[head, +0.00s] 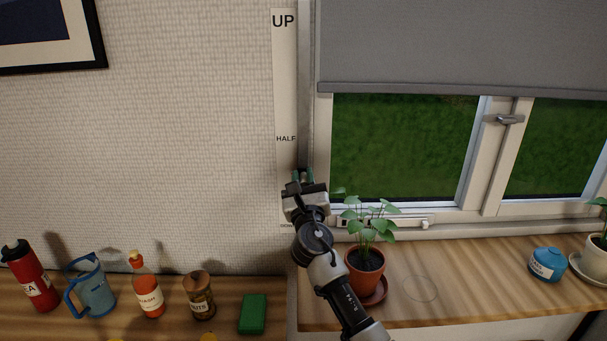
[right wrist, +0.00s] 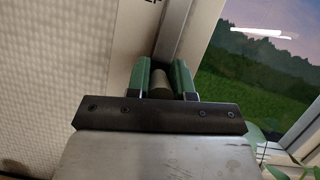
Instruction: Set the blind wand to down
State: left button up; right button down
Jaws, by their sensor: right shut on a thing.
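The grey blind (head: 460,45) covers the upper part of the window, and its lower edge is above the mid-height of the glass. A label strip (head: 285,80) left of the window reads UP at the top and HALF lower down, with a small, partly hidden label near the bottom. A vertical rail (head: 304,110) runs beside it. My right gripper (head: 303,176) is at the rail, below HALF and above the bottom label. In the right wrist view its green fingers (right wrist: 160,78) are shut on the round grey wand knob (right wrist: 159,82). My left gripper is not in view.
A potted plant (head: 365,257) stands on the sill close right of my right arm. A blue tin (head: 547,264) is farther right.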

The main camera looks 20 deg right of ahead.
notch_tip(320, 180, down, 8)
jog(key=b, duration=0.5)
jog(key=c, duration=1)
grip_release()
jog(key=v, duration=1)
jog(key=shift+s, duration=0.35)
jog(key=shift+a+f, duration=0.1)
